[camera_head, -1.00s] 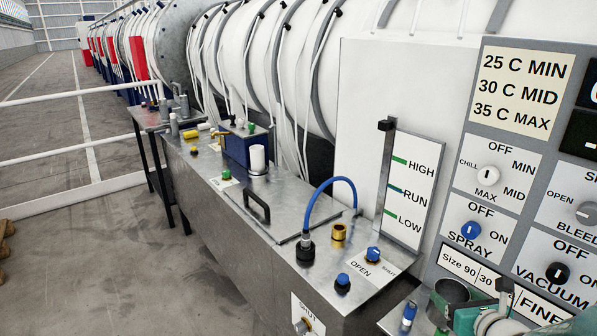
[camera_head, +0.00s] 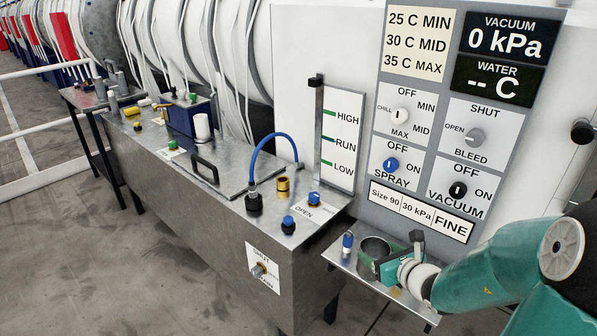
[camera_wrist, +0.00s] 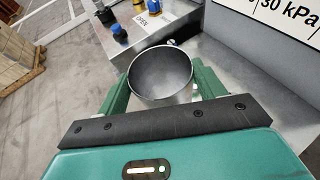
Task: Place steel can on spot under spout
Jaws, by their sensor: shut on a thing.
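The steel can (camera_head: 374,247) is an open-topped grey cylinder at the small metal side shelf (camera_head: 345,262), below the control panel. My gripper (camera_head: 381,263) is shut on it. In the wrist view, the can (camera_wrist: 160,74) stands between the two green fingers of my gripper (camera_wrist: 161,88), with its empty inside showing. I cannot tell whether the can's base touches the shelf. I cannot clearly pick out the spout or the spot under it. A brass-coloured valve (camera_head: 259,269) with a SHUT label sits on the tank's front wall.
A long steel tank (camera_head: 215,235) runs left of the shelf. It bears a blue hose (camera_head: 270,145), a brass fitting (camera_head: 283,187) and blue knobs (camera_head: 288,221). A small blue-capped item (camera_head: 347,241) stands beside the can. The floor (camera_head: 110,270) in front of the tank is clear.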

